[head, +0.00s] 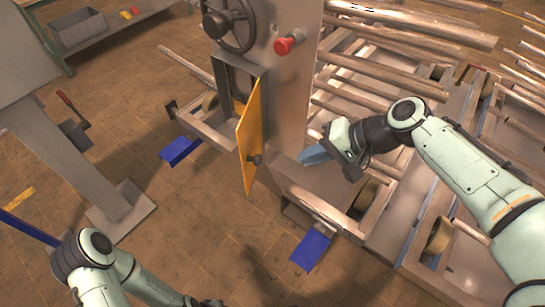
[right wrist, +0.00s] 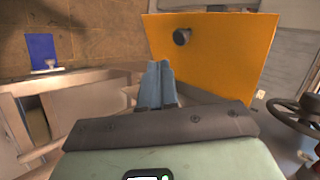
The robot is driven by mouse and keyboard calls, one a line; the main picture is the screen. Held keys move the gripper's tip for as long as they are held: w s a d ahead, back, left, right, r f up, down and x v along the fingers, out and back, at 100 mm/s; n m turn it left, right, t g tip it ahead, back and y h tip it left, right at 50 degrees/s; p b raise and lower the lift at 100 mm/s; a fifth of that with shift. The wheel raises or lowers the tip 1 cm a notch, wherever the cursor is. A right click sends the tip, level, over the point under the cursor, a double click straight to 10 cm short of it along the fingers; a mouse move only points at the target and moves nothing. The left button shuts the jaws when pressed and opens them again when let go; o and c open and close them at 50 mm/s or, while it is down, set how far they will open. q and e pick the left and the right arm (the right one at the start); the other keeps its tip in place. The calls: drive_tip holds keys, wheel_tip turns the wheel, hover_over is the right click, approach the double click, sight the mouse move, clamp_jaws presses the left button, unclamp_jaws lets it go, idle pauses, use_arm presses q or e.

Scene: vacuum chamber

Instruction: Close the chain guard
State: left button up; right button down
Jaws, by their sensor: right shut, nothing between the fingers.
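The chain guard is an orange-yellow door (head: 250,135) with a dark round knob (head: 255,160), hinged on an open grey box (head: 222,80) on the machine column. It stands swung out from the box, so the box's inside shows. In the right wrist view the orange door (right wrist: 225,50) fills the upper right, its knob (right wrist: 181,37) facing the camera. My right gripper (head: 304,157) is shut and empty, to the right of the door and apart from it in the head view. Its blue fingers (right wrist: 157,85) point toward the door's lower left. My left arm shows at the bottom left, its gripper out of frame.
A handwheel (head: 229,25) and a red knob (head: 286,45) sit on the column above the box. Metal rollers (head: 385,75) fill the right side. Blue pedals (head: 310,250) stick out low in front. A grey post stands at left, with open floor between.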

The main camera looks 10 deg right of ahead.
drive_tip(key=w+a+f+p, duration=0.1)
drive_tip(key=w+a+f, duration=0.3)
drive_tip(key=a, duration=0.3)
drive_tip(key=shift+a+f, duration=0.2)
drive_tip(key=shift+f, duration=0.05)
drive_tip(key=shift+a, duration=0.1)
